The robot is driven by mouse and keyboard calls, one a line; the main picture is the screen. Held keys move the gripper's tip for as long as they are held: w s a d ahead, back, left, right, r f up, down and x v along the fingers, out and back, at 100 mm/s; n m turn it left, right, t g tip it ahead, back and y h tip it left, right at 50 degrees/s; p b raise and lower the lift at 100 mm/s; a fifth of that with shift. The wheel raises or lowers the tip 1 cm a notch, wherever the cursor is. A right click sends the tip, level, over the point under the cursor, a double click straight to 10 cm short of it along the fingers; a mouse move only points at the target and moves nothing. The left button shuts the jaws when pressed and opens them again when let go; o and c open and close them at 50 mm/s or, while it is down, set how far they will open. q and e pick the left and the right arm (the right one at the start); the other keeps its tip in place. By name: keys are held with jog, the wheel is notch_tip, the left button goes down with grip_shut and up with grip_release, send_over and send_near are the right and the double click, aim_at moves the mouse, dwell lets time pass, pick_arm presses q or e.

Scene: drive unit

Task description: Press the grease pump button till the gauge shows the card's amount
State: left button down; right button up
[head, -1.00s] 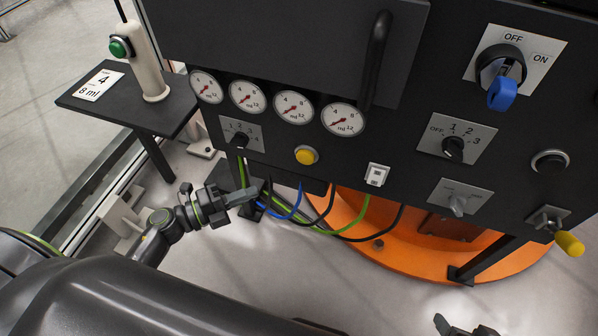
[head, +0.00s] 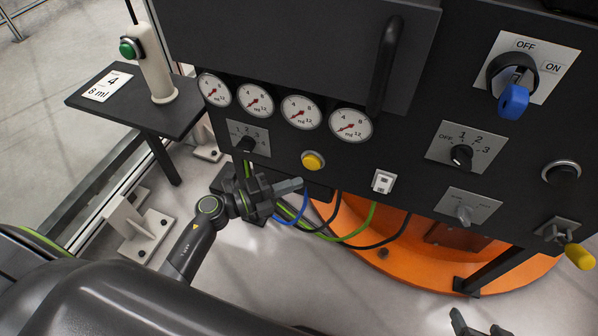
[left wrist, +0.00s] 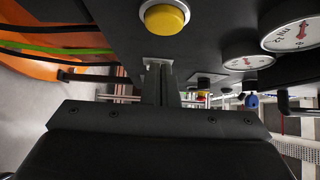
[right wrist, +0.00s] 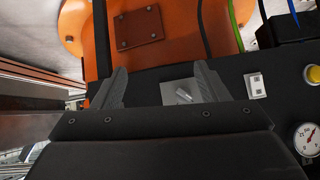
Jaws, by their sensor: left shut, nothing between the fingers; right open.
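The card (head: 107,86) reads 4 and 8 ml and lies on the small side table. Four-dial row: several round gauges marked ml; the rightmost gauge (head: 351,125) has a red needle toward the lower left. A yellow button (head: 313,161) sits below the gauges; it also shows in the left wrist view (left wrist: 165,17). My left gripper (head: 300,184) is shut and empty, just below and left of the yellow button, apart from it. My right gripper (head: 478,327) is open and empty at the bottom edge; its fingers show in the right wrist view (right wrist: 160,88).
A selector knob (head: 247,144) is left of the yellow button. A green button on a pale post (head: 150,65) stands on the side table (head: 140,118). A white switch (head: 383,182), a blue-handled switch (head: 513,98) and a yellow-handled lever (head: 579,256) are on the panel. Cables hang below.

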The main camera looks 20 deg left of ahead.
aim_at(315, 167)
pick_arm(q)
jog(key=w, duration=0.2)
jog(key=w+b, duration=0.1)
jog(key=shift+w+d, duration=0.25)
jog(key=shift+w, duration=0.45)
pick_arm(e)
jog(key=w+d+r+t+h, duration=0.1)
jog(key=w+r+t, duration=0.3)
jog(key=w+r, duration=0.1)
jog(key=shift+d+r+t, duration=0.2)
jog(key=shift+r+t, duration=0.2)
jog(key=shift+r, duration=0.2)
